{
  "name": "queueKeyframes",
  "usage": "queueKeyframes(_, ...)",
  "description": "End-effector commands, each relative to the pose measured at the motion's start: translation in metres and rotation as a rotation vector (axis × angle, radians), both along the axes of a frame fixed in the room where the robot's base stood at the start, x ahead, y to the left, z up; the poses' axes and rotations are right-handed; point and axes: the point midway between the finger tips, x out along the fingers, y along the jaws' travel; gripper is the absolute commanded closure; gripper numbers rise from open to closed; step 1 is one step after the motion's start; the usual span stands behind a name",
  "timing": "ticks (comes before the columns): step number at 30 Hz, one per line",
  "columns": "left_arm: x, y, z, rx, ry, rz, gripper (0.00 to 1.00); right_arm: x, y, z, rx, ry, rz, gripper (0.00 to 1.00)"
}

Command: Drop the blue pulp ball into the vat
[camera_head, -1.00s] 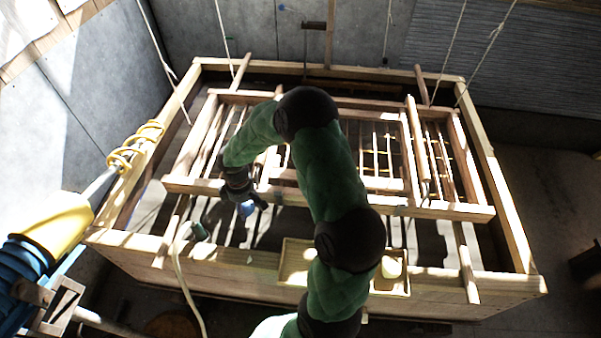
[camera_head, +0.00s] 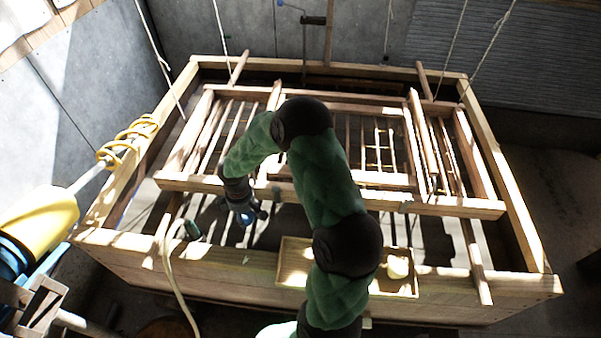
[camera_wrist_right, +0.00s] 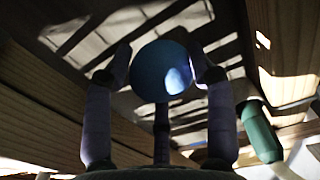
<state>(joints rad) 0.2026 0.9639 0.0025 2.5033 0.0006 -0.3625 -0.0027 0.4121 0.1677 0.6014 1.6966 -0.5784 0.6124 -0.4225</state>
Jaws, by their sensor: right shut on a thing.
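The blue pulp ball (camera_wrist_right: 160,70) sits between the fingers of my right gripper (camera_wrist_right: 161,82) in the right wrist view. My right gripper (camera_head: 245,208) is shut on it. In the head view the ball (camera_head: 245,219) is small and partly covered by the fingers. The ball is over the near left part of the wooden vat (camera_head: 150,256), between the vat's front wall and the hanging mould's front bar. My left gripper is not in view.
The wooden mould frame (camera_head: 440,206) hangs on ropes over the vat. A shallow tray (camera_head: 292,262) holding a pale ball (camera_head: 398,267) is at the vat's front edge.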

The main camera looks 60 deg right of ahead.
Motion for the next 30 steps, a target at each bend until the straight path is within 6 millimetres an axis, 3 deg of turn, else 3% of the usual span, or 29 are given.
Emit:
queueKeyframes(10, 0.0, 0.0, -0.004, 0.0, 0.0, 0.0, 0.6, 0.0, 0.0, -0.005, 0.0, -0.001, 0.0, 0.79)
queueKeyframes(11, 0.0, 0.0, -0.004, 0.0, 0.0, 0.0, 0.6, 0.0, 0.0, -0.005, 0.0, -0.001, 0.0, 0.38)
queueKeyframes(13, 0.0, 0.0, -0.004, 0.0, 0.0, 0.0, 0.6, 0.0, 0.0, -0.005, 0.0, -0.001, 0.0, 0.19)
queueKeyframes(14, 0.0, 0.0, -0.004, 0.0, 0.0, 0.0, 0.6, 0.0, 0.0, -0.005, 0.0, -0.001, 0.0, 0.16)
queueKeyframes(25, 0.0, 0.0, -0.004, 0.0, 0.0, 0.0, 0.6, 0.0, 0.0, -0.004, 0.0, -0.001, 0.0, 0.16)
queueKeyframes(30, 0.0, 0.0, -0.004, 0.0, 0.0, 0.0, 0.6, 0.001, 0.0, 0.014, -0.003, -0.004, 0.0, 0.16)
